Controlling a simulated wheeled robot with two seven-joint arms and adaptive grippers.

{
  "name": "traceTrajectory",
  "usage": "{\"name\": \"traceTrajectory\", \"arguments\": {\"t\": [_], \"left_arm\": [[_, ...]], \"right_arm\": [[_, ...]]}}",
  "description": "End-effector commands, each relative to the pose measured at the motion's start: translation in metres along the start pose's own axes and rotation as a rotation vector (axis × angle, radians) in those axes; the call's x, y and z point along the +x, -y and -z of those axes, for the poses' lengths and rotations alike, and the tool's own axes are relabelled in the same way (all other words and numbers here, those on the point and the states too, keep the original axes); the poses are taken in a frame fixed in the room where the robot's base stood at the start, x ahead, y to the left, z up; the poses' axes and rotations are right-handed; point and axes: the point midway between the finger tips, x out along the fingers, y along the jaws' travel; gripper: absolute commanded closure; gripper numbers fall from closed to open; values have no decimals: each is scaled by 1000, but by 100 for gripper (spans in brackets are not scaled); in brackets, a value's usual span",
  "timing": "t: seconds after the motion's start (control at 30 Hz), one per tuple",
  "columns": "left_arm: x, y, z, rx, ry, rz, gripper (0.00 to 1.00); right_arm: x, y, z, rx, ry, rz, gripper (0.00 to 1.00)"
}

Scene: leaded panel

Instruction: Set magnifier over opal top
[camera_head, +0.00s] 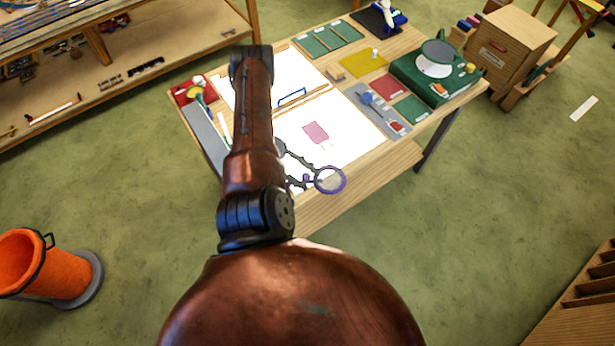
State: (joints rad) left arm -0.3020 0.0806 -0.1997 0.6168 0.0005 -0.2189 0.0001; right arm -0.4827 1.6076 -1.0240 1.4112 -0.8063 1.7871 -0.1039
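The magnifier (343,187), a round lens in a purple rim, is at the near edge of the bright white worktop panel (365,150). My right gripper (306,180) is dark and partly hidden behind my copper-coloured arm. Its fingers appear closed around the short purple handle beside the rim, with the lens sticking out to the right. A pink piece (316,132) lies on the bright panel, above and apart from the magnifier. I cannot pick out an opal top with certainty against the white glare. My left gripper is out of view.
Behind are a blue-edged bar (292,97), green sheets (328,39), a yellow sheet (363,63) and a green machine with a round disc (436,59). A grey tray (396,123) lies at the right. An orange bin (42,265) stands on the floor at left.

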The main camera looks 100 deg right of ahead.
Motion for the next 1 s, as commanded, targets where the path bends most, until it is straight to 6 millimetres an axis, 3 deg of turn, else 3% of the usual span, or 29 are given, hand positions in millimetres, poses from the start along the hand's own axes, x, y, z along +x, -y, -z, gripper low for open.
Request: {"name": "traceTrajectory", "arguments": {"t": [0.43,0.8,1.0], "left_arm": [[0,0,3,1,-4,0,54],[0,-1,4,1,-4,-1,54],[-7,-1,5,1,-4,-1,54]], "right_arm": [[-64,1,-1,-2,2,0,63],[-71,1,0,0,0,-1,63],[-73,11,-3,23,39,-42,77]]}}
